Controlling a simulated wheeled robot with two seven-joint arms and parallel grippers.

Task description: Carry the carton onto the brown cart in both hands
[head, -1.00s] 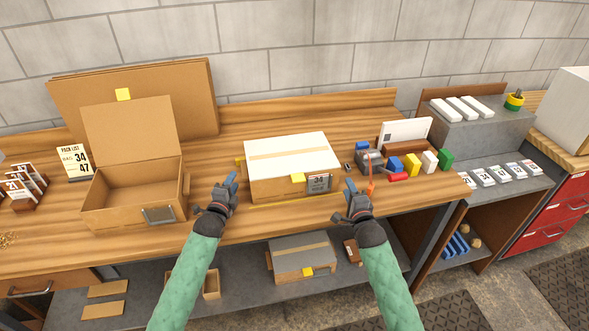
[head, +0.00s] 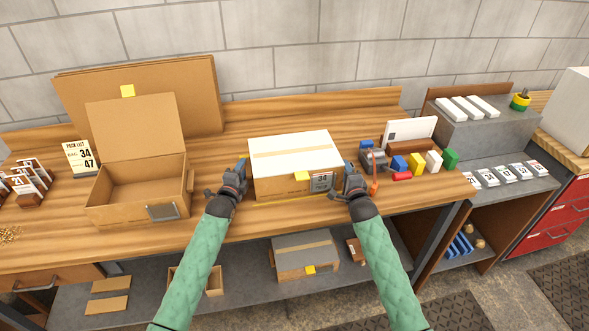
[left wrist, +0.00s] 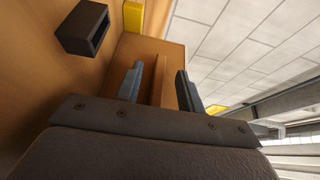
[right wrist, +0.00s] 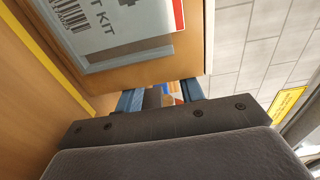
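The carton (head: 292,158), a closed brown box with a white top, a tan tape strip and a yellow tab, sits on the wooden bench. Its front bears a label (right wrist: 128,22). My left gripper (head: 240,166) is at its left end; in the left wrist view its fingers (left wrist: 159,88) are apart, with a brown strip on the carton's end (left wrist: 174,58) between them. My right gripper (head: 349,170) is at the right end, near the label; its fingers (right wrist: 160,97) are apart in the right wrist view. Contact cannot be told. No brown cart is identifiable.
An open empty carton (head: 137,186) stands to the left, with flat cardboard (head: 195,95) behind it. Coloured blocks (head: 417,164) and a grey device (head: 373,157) lie close to the right. Another box (head: 304,259) is on the shelf below. A red drawer unit (head: 560,213) stands far right.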

